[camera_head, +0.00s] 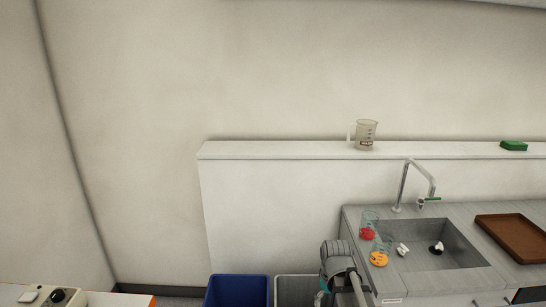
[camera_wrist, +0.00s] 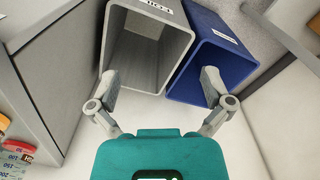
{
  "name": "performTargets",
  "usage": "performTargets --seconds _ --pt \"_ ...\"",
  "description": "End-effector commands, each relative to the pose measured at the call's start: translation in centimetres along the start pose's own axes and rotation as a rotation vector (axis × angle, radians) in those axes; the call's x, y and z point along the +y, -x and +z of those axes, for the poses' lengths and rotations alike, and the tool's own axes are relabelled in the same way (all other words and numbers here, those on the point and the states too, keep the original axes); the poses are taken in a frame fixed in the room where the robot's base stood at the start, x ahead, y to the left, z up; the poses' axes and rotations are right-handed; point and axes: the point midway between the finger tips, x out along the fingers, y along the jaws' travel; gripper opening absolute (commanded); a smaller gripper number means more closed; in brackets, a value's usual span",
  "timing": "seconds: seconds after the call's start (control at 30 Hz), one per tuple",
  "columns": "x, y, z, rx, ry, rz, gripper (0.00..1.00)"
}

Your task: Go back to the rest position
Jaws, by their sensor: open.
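My gripper (camera_wrist: 161,90) is open in the wrist view, with its two fingers spread apart and nothing between them. It points toward a grey bin (camera_wrist: 146,62) with a label reading "Foil" and a blue bin (camera_wrist: 208,62) beside it. In the head view my arm is at the bottom, in front of the left end of the sink counter. The fingers are hidden or too small to make out there.
The head view shows the blue bin (camera_head: 238,291) and grey bin (camera_head: 296,290) left of the counter. On the counter are a sink (camera_head: 450,256), a faucet (camera_head: 404,185), glasses with red (camera_head: 367,234) and orange (camera_head: 379,259) contents, and a brown tray (camera_head: 516,238). A measuring jug (camera_head: 366,134) stands on the ledge.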

Motion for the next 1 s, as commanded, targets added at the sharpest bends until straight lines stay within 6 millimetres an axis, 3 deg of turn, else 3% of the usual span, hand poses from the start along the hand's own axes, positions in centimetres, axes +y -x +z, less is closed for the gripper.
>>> performTargets --seconds 0.1,0.33,1.0 --pt "-1.0 0.3 2.4 0.000 -0.156 0.000 1.00" --pt "-2.0 0.5 4.6 0.000 -0.376 0.000 1.00" --pt "-2.1 -0.3 5.0 0.000 -0.435 0.000 1.00"
